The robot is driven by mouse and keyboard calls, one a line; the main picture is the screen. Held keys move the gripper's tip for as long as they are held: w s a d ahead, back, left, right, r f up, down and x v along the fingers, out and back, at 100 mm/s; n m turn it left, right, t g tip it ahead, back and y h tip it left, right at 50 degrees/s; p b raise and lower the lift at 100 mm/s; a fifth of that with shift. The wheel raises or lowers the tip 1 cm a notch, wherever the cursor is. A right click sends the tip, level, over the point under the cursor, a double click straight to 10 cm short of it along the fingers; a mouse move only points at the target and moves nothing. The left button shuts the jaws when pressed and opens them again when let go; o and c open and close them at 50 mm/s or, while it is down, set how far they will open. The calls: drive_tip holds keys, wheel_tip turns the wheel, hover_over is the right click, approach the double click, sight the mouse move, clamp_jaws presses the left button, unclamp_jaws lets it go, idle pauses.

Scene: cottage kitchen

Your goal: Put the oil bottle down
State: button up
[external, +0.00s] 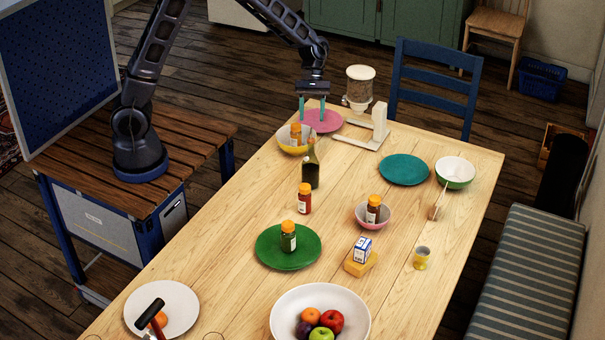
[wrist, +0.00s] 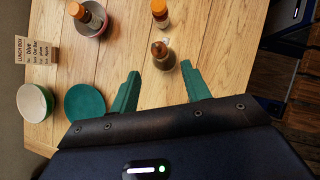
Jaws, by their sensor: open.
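The oil bottle (external: 311,169), dark green with a slim neck, stands upright on the wooden table (external: 222,236) in the external view. In the wrist view the bottle (wrist: 163,59) is seen from above, just beyond the fingertips. My gripper (external: 312,109) is open and empty, with its teal fingers pointing down. It is above the table, near the pink plate, and behind the bottle in the external view. The fingers also show in the wrist view (wrist: 160,72), spread apart with nothing between them. The gripper and bottle look apart.
The pink plate (external: 333,125), a dispenser on a white stand (external: 378,131) and a teal plate (external: 404,170) are nearby. A red jar (external: 304,202) and green plate (external: 268,257) are nearer the camera.

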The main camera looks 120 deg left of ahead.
drive_tip(key=shift+v, duration=1.15)
drive_tip(key=s+d+r+m+y, duration=0.1)
drive_tip(key=s+d+r+m, duration=0.3)
drive_tip(key=d, duration=0.3)
drive_tip(key=s+d+r+m+y, duration=0.1)
drive_tip(key=d+r+m, duration=0.2)
drive_tip(key=d+r, duration=0.25)
drive_tip(key=s+d+r+m+y, duration=0.1)
drive_tip(key=s+d+r+m, duration=0.3)
drive_tip(key=d, duration=0.4)
drive_tip(key=s+d+r+m+t+y, duration=0.1)
drive_tip(key=s+d+r+m, duration=0.1)
drive_tip(key=s+d+m, duration=0.3)
drive_tip(key=s+d+r+m+t+y, duration=0.1)
drive_tip(key=s+d+r+m+y, duration=0.1)
drive_tip(key=s+d+m, duration=0.4)
drive_tip(key=s, duration=0.5)
drive_tip(key=shift+s+d+r+m, duration=0.2)
drive_tip(key=shift+d+r+m, duration=0.1)
drive_tip(key=shift+m, duration=0.1)
